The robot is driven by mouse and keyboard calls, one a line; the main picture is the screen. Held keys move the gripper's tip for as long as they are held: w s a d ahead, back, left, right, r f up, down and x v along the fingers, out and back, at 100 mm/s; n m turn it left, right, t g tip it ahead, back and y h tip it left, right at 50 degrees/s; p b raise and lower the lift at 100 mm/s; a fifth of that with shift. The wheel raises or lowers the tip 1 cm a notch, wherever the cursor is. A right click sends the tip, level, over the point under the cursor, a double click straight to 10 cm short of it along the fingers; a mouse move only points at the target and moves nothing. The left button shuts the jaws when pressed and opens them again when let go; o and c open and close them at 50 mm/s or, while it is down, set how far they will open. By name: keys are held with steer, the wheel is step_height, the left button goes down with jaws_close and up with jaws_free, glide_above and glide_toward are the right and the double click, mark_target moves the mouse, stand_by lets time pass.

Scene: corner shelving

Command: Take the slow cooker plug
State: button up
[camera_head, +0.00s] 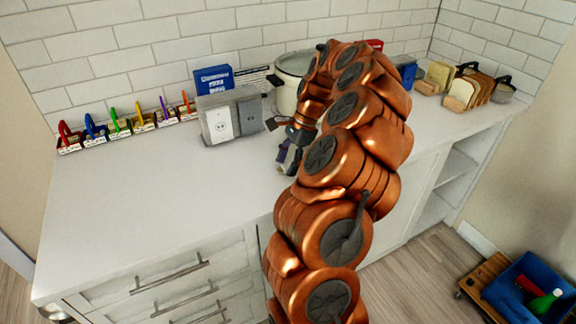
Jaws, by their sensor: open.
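A pale round pot (292,76), which looks like the slow cooker, stands at the back of the white counter (180,205), partly hidden behind my copper-coloured arm. My gripper (283,143) is low over the counter in front of the pot, just right of a grey outlet box (230,117). Its dark fingers are apart, and I see nothing held between them. The slow cooker plug cannot be made out clearly; small dark parts near the fingers blend with the gripper, and my arm hides the counter behind it.
A row of small holders with coloured loops (118,125) stands at the back left. A blue box (214,78) is behind the outlet box. Bread slices in a rack (478,88) are at the right. A blue crate (535,285) is on the floor. The counter's front left is clear.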

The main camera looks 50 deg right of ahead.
jaws_close()
stand_by(0.5)
